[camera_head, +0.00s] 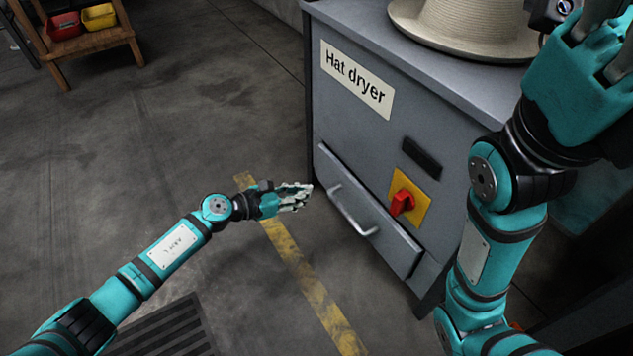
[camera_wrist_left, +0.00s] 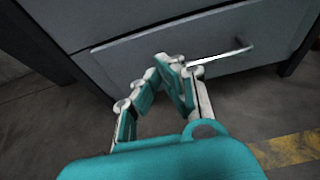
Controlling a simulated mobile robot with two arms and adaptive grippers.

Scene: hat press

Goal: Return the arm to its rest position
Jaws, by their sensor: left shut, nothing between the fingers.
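My left arm (camera_head: 172,248) reaches in from the lower left. Its gripper (camera_head: 298,196) is shut and empty, beside the left end of the drawer of the hat dryer (camera_head: 440,110). In the left wrist view the fingertips (camera_wrist_left: 172,66) come together in front of the drawer front, left of its bar handle (camera_wrist_left: 222,55); nothing is between them. I cannot tell whether they touch the drawer. My right arm (camera_head: 490,245) rises at the right, its hand (camera_head: 600,50) cut off by the frame edge; its finger state is unclear.
The drawer (camera_head: 390,240) has a metal handle (camera_head: 352,212), with a red switch (camera_head: 402,203) above it. A pale hat (camera_head: 460,28) sits on the dryer. A wooden stand (camera_head: 95,42) with red and yellow bins is far left. The floor around the left arm is largely clear.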

